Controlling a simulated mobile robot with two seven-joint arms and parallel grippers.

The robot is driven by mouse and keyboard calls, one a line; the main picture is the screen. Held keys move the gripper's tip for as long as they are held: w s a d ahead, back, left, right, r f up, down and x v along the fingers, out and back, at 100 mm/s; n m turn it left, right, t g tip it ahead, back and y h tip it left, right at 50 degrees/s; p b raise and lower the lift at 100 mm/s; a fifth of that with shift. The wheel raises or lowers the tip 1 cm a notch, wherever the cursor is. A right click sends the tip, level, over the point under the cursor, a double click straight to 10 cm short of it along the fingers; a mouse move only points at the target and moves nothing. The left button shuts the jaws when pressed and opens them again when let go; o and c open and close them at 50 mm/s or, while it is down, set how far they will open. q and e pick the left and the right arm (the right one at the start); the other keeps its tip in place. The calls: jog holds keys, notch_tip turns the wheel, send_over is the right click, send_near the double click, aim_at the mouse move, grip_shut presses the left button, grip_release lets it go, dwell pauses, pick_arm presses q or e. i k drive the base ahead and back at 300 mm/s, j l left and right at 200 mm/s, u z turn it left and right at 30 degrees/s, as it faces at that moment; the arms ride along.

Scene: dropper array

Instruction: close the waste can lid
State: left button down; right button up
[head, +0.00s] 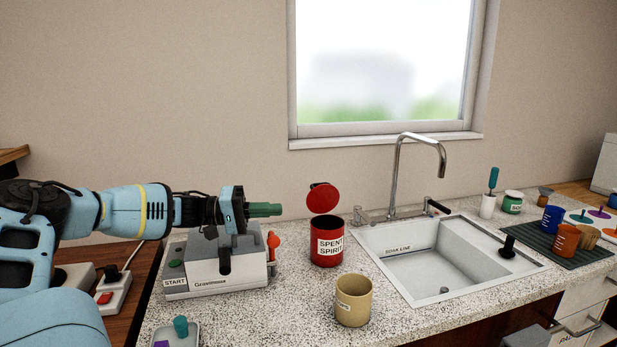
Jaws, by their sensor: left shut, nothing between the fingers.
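The waste can (327,243) is a red can labelled "SPENT SPIRIT", standing upright on the speckled counter left of the sink. Its round red lid (323,198) is raised at the back, open and tilted above the rim. My left gripper (278,210) reaches in from the left with its green fingers shut and empty. In the picture it is left of the lid, at about the lid's height, with a gap between them. My right gripper is not in view.
A grey machine (215,267) marked "START" sits below my left gripper. A tan cup (353,300) stands in front of the can. The sink (395,285) and its tall tap (397,180) are to the right, with several cups on a dark mat (545,240) beyond.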

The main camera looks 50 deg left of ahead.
aim_at(323, 198)
jog(key=i+j, duration=0.2)
jog(key=j, duration=0.15)
jog(key=i+j, duration=0.2)
jog(key=j, duration=0.15)
jog(key=i+j, duration=0.2)
jog(key=j, duration=0.15)
